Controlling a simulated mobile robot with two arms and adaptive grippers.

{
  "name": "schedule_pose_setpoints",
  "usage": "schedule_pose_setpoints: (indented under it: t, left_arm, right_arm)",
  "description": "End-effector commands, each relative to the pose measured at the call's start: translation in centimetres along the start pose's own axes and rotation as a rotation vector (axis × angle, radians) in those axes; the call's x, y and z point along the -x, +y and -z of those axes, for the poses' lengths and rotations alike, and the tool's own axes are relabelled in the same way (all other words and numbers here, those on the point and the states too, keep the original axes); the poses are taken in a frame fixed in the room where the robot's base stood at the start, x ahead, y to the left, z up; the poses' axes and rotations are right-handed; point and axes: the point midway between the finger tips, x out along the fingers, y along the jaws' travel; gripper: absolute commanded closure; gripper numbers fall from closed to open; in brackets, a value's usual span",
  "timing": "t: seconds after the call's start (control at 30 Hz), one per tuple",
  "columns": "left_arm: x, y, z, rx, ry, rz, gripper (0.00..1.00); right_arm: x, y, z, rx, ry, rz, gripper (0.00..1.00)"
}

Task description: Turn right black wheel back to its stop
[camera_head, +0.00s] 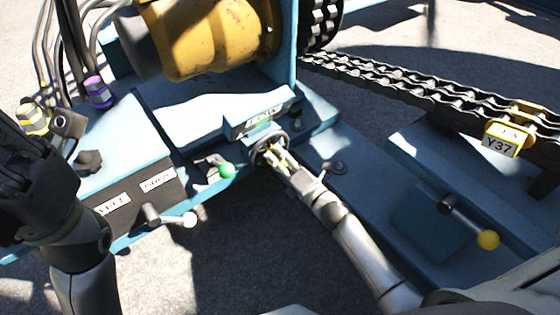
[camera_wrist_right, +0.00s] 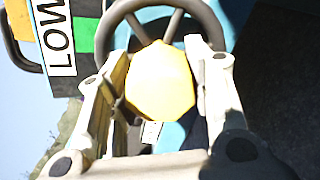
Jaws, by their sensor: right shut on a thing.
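The black wheel (camera_head: 270,148) is a small handwheel below the light-blue block in the middle of the head view. Its dark rim and spokes (camera_wrist_right: 150,12) fill the top of the right wrist view, with a yellow faceted hub (camera_wrist_right: 160,85) in front of them. My right gripper (camera_head: 276,157) is at the wheel, its pale fingers (camera_wrist_right: 160,72) on either side of the hub. It is shut on the wheel, though the exact contact is partly hidden. My left gripper (camera_head: 38,175) is dark and at the left edge, away from the wheel; its fingers cannot be made out.
A green-knobbed lever (camera_head: 227,170) is just left of the wheel. A white-knobbed lever (camera_head: 189,219) and a yellow-knobbed lever (camera_head: 488,240) stick out nearby. A black knob (camera_head: 335,167) is to the right. A chain (camera_head: 400,82) and yellow drum (camera_head: 205,38) lie behind.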

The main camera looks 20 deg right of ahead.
Motion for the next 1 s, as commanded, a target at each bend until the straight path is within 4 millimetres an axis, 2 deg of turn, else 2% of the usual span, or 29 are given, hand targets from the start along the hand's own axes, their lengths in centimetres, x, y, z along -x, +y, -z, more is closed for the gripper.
schedule_pose_setpoints:
  t: [0.4,1.0]
  left_arm:
    - [-0.7,0.1,0.6,-0.005,0.04,-0.007,1.0]
    - [-1.0,0.2,0.7,-0.006,0.05,-0.014,1.0]
  right_arm:
    - [-0.1,0.1,0.1,0.229,0.002,-0.004,0.97]
    - [0.0,0.2,0.3,0.275,0.004,-0.005,0.97]
